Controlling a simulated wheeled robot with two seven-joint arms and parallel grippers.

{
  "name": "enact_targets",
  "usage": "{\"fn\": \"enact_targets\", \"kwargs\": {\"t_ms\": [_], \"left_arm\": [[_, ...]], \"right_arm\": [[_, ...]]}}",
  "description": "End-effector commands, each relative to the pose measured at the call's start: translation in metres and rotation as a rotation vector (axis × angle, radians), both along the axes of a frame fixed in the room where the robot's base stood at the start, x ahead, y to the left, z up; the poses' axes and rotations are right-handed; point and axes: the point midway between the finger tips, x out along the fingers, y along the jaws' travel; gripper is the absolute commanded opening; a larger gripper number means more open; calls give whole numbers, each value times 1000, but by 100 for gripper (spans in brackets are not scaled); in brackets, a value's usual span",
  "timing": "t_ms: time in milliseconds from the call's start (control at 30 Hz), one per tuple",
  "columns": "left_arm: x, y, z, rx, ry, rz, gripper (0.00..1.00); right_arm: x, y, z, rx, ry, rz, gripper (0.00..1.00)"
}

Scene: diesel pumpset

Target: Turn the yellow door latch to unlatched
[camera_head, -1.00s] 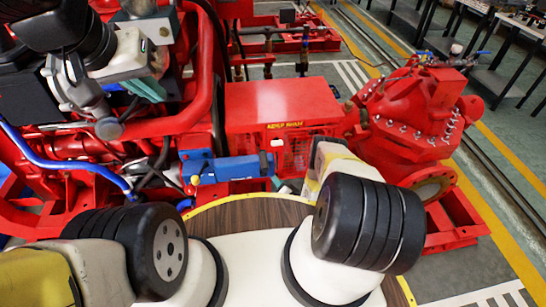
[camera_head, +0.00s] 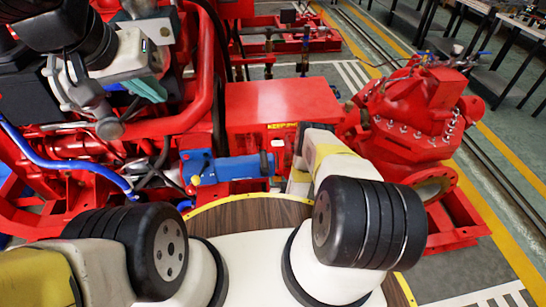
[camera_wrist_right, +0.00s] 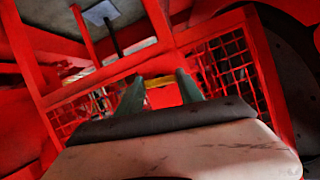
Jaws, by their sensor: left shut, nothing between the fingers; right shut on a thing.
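The yellow latch (camera_wrist_right: 161,93) shows in the right wrist view, between the two teal fingers of my right gripper (camera_wrist_right: 160,86), which is shut on it. Its exact turn angle is hard to tell. Red door surface and mesh lie behind it. In the head view the right fingers and the latch are hidden behind my right forearm, in front of the red housing (camera_head: 283,98) with a yellow label (camera_head: 282,126). My left gripper (camera_head: 149,88), with teal fingers, is shut and empty at the upper left, over the red engine parts, away from the latch.
A blue cylinder (camera_head: 235,169) lies left of my right forearm. A red pump (camera_head: 412,115) stands close on the right. Red pipes (camera_head: 205,75) and a blue hose (camera_head: 65,165) crowd the left. Red mesh panels (camera_wrist_right: 225,65) flank the latch area.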

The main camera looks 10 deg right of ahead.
Motion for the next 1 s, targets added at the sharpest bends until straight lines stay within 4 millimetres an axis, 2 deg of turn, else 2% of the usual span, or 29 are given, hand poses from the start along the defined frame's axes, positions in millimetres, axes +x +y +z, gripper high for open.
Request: {"fn": "enact_targets", "kwargs": {"t_ms": [400, 933, 967, 1000], "left_arm": [[0, 0, 0, 0, 0, 0, 0], [0, 0, 0, 0, 0, 0, 0], [0, 0, 0, 0, 0, 0, 0], [0, 0, 0, 0, 0, 0, 0]], "right_arm": [[0, 1, 0, -174, 0, 0, 3], [0, 1, 0, -196, 0, 0, 3], [0, 1, 0, -196, 0, 0, 49], [0, 1, 0, -195, 0, 0, 57]]}}
